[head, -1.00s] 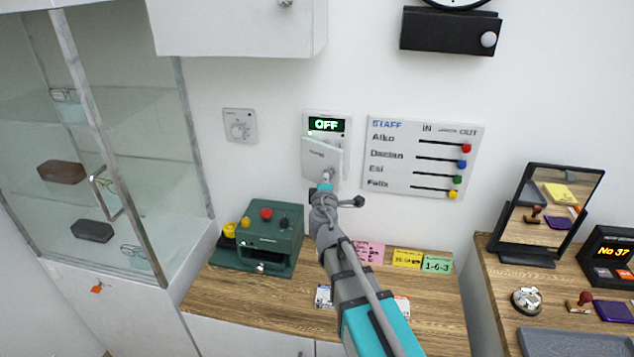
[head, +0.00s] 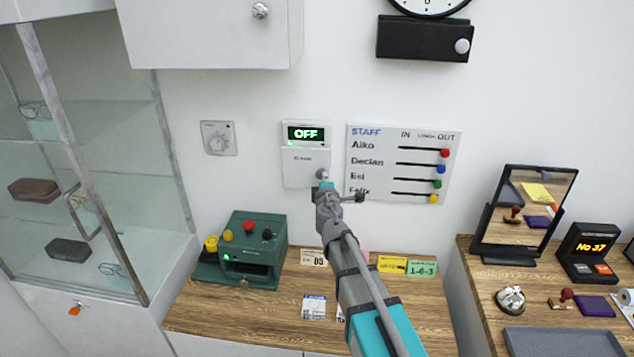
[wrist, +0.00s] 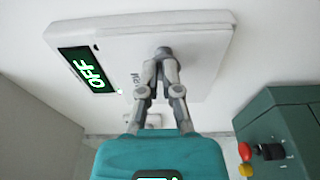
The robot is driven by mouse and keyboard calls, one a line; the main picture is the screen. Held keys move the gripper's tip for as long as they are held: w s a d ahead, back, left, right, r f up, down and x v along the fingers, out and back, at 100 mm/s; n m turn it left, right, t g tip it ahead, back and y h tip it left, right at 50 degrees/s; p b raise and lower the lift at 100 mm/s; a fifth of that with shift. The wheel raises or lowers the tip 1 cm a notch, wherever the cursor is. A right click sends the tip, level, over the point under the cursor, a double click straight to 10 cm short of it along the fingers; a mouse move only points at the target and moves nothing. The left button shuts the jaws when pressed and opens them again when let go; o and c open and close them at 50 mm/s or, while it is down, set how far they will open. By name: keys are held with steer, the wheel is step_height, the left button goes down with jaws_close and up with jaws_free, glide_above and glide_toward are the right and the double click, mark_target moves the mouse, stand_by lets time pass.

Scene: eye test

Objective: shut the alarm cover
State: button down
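The alarm panel (head: 287,128) is a white box on the wall with a green "OFF" display (head: 306,133), also seen in the wrist view (wrist: 88,70). Its white alarm cover (head: 300,168) lies below the display and looks flat against the panel, with no clear gap. In the wrist view the cover (wrist: 200,62) also looks level with the panel face. My gripper (head: 322,182) is at the cover's right side. In the wrist view its fingertips (wrist: 161,63) are closed together on the small grey cover knob (wrist: 164,51), which they partly hide.
A staff board (head: 405,160) with coloured sliders hangs close on the right. Below, a green machine (head: 252,250) and several cards stand on the wooden counter (head: 230,315). A white cabinet (head: 210,30) hangs above.

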steer(key=shift+w, duration=0.3)
steer(key=shift+s+d, duration=0.1)
steer(key=s+d, duration=0.7)
steer(key=d, duration=0.2)
stand_by(0.7)
steer(key=shift+s+d, duration=0.1)
